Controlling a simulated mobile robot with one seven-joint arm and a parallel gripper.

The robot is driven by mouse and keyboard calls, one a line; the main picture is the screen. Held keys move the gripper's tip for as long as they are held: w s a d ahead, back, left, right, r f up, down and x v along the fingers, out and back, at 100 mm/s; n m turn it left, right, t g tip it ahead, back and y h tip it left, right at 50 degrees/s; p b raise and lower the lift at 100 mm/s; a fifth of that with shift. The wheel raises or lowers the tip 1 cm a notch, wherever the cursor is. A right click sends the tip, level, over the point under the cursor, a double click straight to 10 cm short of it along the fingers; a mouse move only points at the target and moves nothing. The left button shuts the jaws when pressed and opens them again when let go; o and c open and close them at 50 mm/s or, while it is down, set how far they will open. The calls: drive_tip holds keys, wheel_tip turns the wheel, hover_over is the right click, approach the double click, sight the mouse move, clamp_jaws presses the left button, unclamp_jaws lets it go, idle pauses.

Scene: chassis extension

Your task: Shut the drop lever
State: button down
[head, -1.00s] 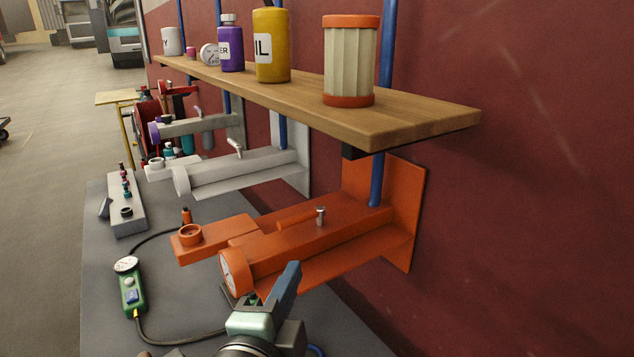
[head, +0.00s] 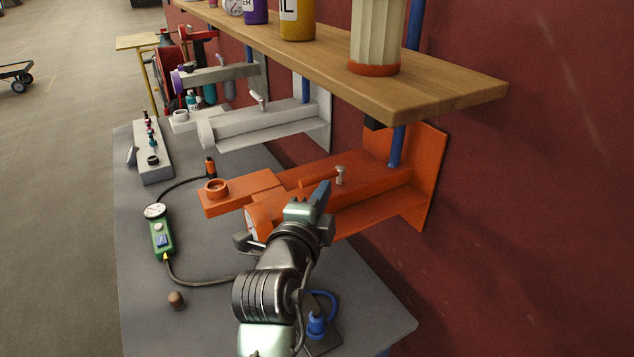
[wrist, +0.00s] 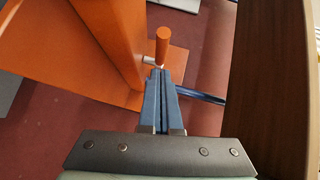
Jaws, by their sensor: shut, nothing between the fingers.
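An orange bracket arm (head: 371,196) with a wall plate (head: 430,170) sticks out from the red wall. A short orange lever rod (head: 318,182) with a metal pivot pin (head: 340,175) sits along its top. In the wrist view the rod (wrist: 162,44) shows end-on just beyond my fingertips, with the pin (wrist: 150,61) at its left. My gripper (head: 324,188) is shut and empty, its blue fingers (wrist: 160,76) together beside the orange arm. The fingertips look close to the rod; I cannot tell whether they touch it.
A wooden shelf (head: 440,100) with bottles and a filter hangs above, and fills the right of the wrist view. White (head: 270,124) and grey (head: 218,77) arms stand farther back. A green gauge box (head: 160,235) with a cable lies on the grey bench (head: 190,325).

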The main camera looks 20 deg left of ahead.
sight(304, 184)
drive_tip(key=shift+w+a+f, duration=0.15)
drive_tip(key=shift+w+a, duration=0.4)
drive_tip(key=shift+a, duration=0.25)
drive_tip(key=shift+a+f+b, duration=0.1)
drive_tip(key=shift+a+b, duration=0.25)
drive_tip(key=shift+b, duration=0.4)
drive_tip(key=b, duration=0.1)
drive_tip(key=a+b, duration=0.1)
drive_tip(key=b, duration=0.1)
drive_tip(key=shift+w+a+f, duration=0.15)
drive_tip(key=shift+w+a, duration=0.05)
drive_tip(key=shift+w, duration=0.1)
drive_tip(key=shift+w+a+b, duration=0.2)
drive_tip(key=shift+a+b, duration=0.15)
drive_tip(key=shift+b, duration=0.55)
drive_tip(key=shift+w+a+b, duration=0.35)
drive_tip(key=shift+a+b, duration=0.1)
drive_tip(key=shift+b, duration=0.35)
drive_tip(key=shift+r, duration=0.25)
